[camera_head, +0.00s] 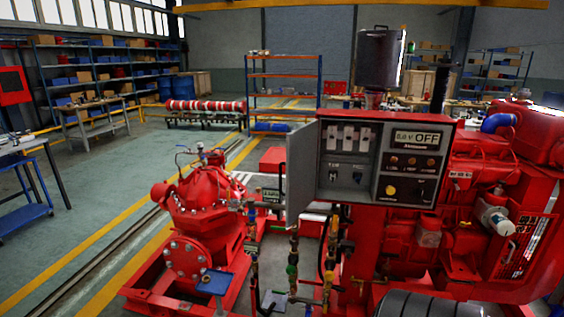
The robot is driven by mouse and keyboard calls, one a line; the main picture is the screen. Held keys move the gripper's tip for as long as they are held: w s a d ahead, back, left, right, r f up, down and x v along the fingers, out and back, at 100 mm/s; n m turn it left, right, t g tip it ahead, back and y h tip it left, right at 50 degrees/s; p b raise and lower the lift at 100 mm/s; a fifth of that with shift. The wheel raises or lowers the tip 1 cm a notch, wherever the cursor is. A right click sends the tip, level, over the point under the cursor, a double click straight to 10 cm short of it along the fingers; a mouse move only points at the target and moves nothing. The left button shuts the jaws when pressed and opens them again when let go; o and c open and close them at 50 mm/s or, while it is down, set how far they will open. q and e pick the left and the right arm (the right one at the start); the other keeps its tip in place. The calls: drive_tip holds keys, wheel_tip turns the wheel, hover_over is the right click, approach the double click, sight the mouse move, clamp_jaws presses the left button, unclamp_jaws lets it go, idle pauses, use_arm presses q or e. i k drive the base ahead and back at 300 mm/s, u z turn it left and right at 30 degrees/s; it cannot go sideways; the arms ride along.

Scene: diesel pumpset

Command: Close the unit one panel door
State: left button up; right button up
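The unit's control panel is a red box (446,134) with a grey inner face (347,187), mounted in front of the red engine. Its face carries switches, knobs, a yellow button and a display reading OFF. The panel door (300,172) is a grey leaf at the box's left edge. It stands open, swung out to the left, so the switches are exposed. Neither of my grippers is in view, and nothing touches the door.
A red pump (205,195) stands left of the panel, with pipes and valves (293,260) below the door. The red engine (475,215) fills the right. A dark ribbed rounded shape (430,304) lies at the bottom edge. Open floor (70,235) is at the left.

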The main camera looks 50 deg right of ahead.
sight(301, 164)
drive_tip(key=z, duration=0.3)
drive_tip(key=i, duration=1.35)
drive_tip(key=z, duration=0.6)
